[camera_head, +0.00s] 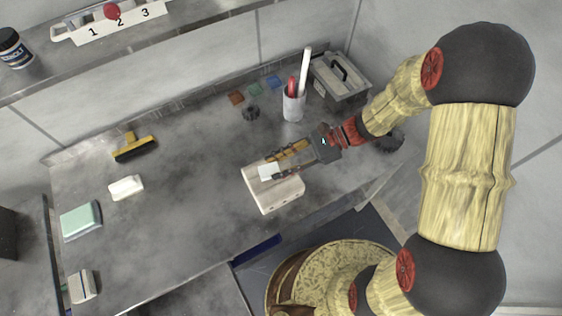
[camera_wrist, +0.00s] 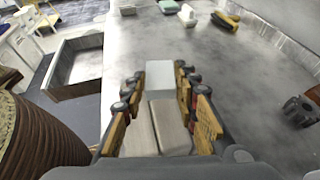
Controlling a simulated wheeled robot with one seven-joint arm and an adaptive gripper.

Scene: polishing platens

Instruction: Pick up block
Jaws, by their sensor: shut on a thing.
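A small white block (camera_head: 268,171) sits between the fingertips of my gripper (camera_head: 271,163). In the wrist view the pale block (camera_wrist: 159,76) fills the gap between the two yellow-padded fingers of my gripper (camera_wrist: 157,84). My gripper is shut on it. Directly below is a larger cream box-like holder (camera_head: 275,197), which in the wrist view shows as two pale wooden-looking strips (camera_wrist: 155,130). I cannot tell whether the white block touches the holder.
A cup with tools (camera_head: 293,106) and a lidded grey box (camera_head: 341,76) stand behind. A yellow brush (camera_head: 133,148), white block (camera_head: 126,187) and green-topped block (camera_head: 80,220) lie left. The grey bench's centre-left (camera_head: 190,210) is clear.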

